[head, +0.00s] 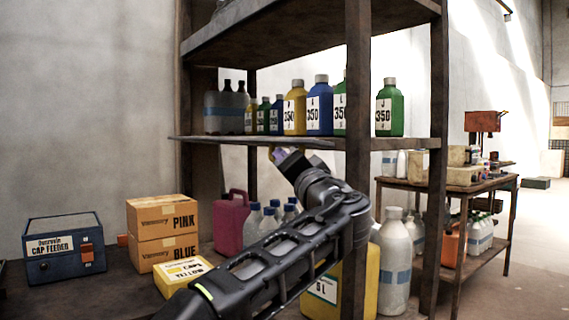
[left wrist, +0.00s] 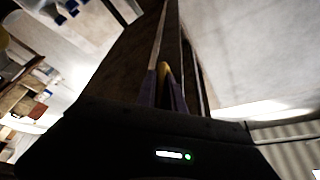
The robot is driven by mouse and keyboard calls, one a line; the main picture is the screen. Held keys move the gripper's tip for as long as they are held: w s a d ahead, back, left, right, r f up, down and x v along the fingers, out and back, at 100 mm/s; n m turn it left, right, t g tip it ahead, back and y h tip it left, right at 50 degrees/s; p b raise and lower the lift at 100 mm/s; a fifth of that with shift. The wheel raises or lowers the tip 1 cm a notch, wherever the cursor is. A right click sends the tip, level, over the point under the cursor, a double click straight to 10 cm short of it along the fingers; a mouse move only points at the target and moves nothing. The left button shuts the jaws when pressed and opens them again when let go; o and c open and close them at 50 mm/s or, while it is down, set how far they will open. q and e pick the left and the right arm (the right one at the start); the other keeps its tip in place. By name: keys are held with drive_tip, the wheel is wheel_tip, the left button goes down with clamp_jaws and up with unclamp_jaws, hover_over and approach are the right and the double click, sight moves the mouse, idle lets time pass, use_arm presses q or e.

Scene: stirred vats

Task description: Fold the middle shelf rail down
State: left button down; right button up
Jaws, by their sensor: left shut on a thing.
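The middle shelf (head: 420,143) holds a row of bottles. Its rail (head: 225,140) is a thin dark strip along the shelf's front edge, lying about level with the board and not standing up before the bottles. My left gripper (head: 279,154) reaches up from below to the rail's underside. In the left wrist view its purple fingers (left wrist: 163,92) are shut on a small yellow tab (left wrist: 163,70) at the rail. The tab is largely hidden between the fingers. My right gripper is in neither view.
Yellow, blue and green bottles (head: 319,108) stand on the middle shelf. Rack posts (head: 357,180) rise close to my arm. Below are a pink jug (head: 231,222), cartons (head: 162,232), a yellow box (head: 183,274) and a blue cap feeder (head: 65,248).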

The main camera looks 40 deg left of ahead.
use_arm(q)
drive_tip(key=c, duration=1.7)
unclamp_jaws()
drive_tip(key=shift+r, duration=0.1)
